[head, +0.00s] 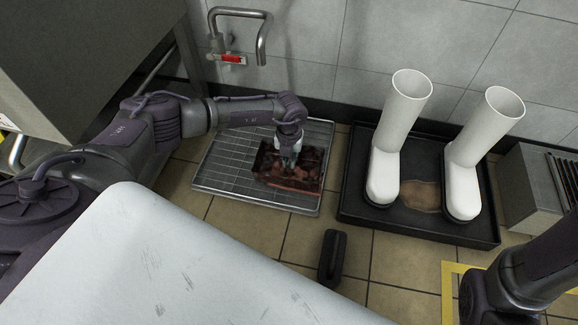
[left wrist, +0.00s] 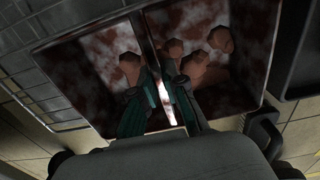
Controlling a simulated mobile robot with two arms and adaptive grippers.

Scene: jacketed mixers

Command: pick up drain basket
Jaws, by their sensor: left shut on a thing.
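The drain basket (head: 292,180) is a dark, square tray, stained reddish brown, at the floor grate. In the left wrist view the drain basket (left wrist: 215,85) has several brown lumps inside and a thin bar (left wrist: 146,38) across its middle. My left gripper (head: 288,160) points down over the basket. In the left wrist view the teal fingers of my left gripper (left wrist: 162,85) are shut on the basket's middle bar. I cannot tell whether the basket is seated or slightly raised. My right arm shows at the lower right, but its gripper is out of view.
The metal floor grate (head: 225,165) surrounds the basket. White boots (head: 383,175) stand in a black tray (head: 355,200) to the right. A black handled block (head: 331,258) is on the tiles in front. A wall tap (head: 232,58) hangs behind. Tiled floor is clear between them.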

